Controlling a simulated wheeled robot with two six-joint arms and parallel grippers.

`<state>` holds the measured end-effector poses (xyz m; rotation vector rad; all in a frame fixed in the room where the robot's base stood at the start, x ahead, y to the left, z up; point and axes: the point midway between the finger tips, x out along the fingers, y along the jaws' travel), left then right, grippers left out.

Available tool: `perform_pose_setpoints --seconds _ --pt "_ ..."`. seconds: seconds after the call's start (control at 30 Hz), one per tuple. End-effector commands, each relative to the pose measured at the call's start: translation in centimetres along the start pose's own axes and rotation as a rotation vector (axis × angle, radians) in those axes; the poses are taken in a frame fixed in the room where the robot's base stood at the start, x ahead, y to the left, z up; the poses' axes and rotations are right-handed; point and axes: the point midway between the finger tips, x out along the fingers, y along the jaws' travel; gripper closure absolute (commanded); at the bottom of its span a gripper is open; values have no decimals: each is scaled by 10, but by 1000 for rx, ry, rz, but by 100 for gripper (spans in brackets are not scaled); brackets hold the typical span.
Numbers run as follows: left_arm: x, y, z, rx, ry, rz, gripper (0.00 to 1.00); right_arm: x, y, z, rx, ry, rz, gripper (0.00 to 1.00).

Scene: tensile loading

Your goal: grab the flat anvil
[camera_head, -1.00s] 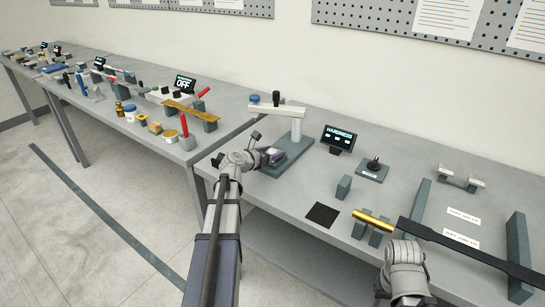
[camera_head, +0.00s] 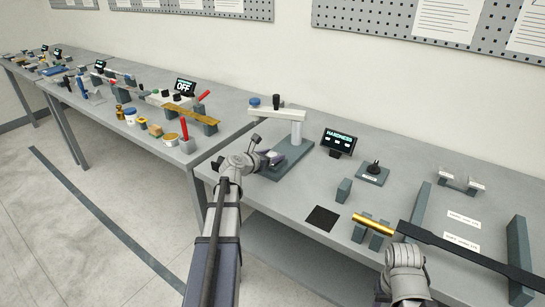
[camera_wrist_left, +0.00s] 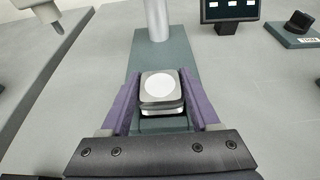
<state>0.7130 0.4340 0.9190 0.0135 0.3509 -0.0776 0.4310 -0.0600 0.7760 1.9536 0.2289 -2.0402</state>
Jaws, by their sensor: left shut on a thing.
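The flat anvil (camera_wrist_left: 158,90) is a small grey block with a pale round top. In the left wrist view it sits between the two purple fingers of my left gripper (camera_wrist_left: 162,108), which is shut on it. It is over the dark green base plate of the hardness tester (camera_wrist_left: 182,60), in front of the column; whether it touches the plate is unclear. In the head view my left gripper (camera_head: 271,158) is at the front of the tester base (camera_head: 290,160), and the anvil is small there. My right arm shows at the lower right, but its fingers cannot be made out.
The tester's column and pale overhead arm (camera_head: 277,115) stand close behind my left gripper. A HARDNESS display (camera_head: 339,141) and a small dark fixture (camera_head: 373,172) are to the right. A brass rod (camera_head: 374,223) rests on blocks. A long dark bar (camera_head: 465,248) lies near my right arm.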

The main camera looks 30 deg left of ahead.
Motion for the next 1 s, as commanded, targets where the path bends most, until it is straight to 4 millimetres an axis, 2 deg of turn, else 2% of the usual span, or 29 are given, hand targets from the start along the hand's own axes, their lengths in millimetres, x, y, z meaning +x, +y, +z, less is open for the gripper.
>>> perform_pose_setpoints --seconds 0.27,0.7,0.83,1.0 --pt "-8 0 23 -2 -2 1 100 -24 2 1 0 0 0 50" --pt "-29 0 80 -2 -2 1 100 -84 8 5 1 0 0 50" --pt "-33 0 91 -2 -2 1 100 -95 9 6 1 0 0 50" --pt "-34 0 94 -2 -2 1 100 -99 10 6 1 0 0 50"
